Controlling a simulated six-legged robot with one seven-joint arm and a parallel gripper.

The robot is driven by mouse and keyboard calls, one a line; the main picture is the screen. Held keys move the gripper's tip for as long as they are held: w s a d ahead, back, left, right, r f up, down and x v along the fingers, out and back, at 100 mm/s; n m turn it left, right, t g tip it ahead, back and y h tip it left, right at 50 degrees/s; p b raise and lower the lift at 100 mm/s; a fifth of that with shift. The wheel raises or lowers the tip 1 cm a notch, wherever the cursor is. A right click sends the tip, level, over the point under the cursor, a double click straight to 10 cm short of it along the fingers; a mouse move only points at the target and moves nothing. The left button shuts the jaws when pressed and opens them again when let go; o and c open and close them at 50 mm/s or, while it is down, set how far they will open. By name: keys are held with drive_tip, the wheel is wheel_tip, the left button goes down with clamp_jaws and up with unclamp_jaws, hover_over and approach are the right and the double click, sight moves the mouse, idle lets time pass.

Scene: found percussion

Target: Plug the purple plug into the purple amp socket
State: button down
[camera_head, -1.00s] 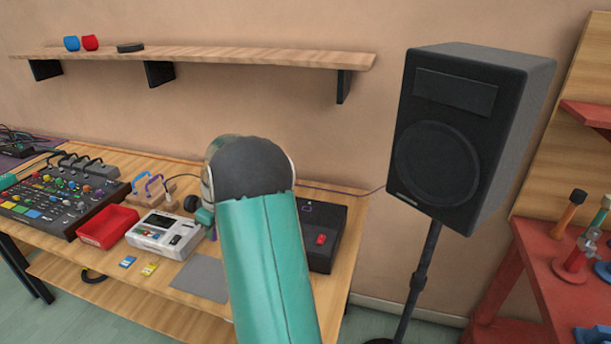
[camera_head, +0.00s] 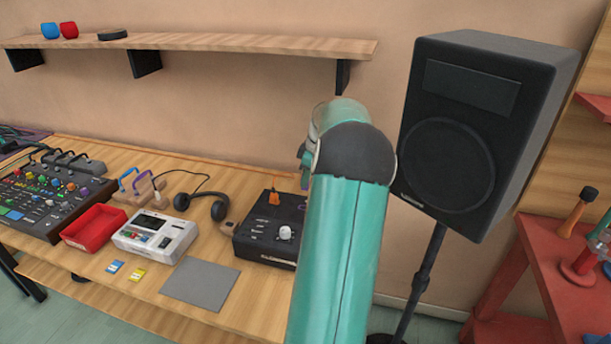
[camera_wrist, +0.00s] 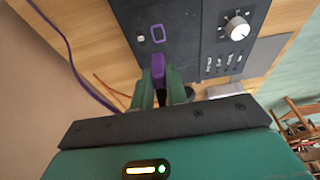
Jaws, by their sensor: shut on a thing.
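My gripper (camera_wrist: 161,88) is shut on the purple plug (camera_wrist: 158,66) in the wrist view; the plug's tip points away from the fingers. The purple-rimmed amp socket (camera_wrist: 157,34) is straight beyond the tip, with a small gap in the picture; their height difference is hard to tell. The socket is on the black amp box (camera_wrist: 188,20), which has a white knob. In the head view the amp (camera_head: 252,240) stands on the bench, left of my arm. My arm hides most of the gripper there, and I cannot make out the socket.
A purple cable (camera_wrist: 66,50) runs along the left of the wrist view. A grey mat (camera_head: 201,283), headphones (camera_head: 210,208) and a cassette unit (camera_head: 155,236) lie left of the amp. A large speaker (camera_head: 465,130) stands close right of my arm. A shelf (camera_head: 230,45) hangs above.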

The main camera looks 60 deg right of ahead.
drive_tip(key=shift+w+a, duration=0.1)
drive_tip(key=shift+w, duration=0.15)
drive_tip(key=shift+a, duration=0.15)
drive_tip(key=shift+s, duration=0.2)
drive_tip(key=shift+w+f, duration=0.15)
drive_tip(key=shift+f, duration=2.75)
drive_tip(key=shift+f, duration=1.45)
drive_tip(key=c, duration=1.3)
unclamp_jaws()
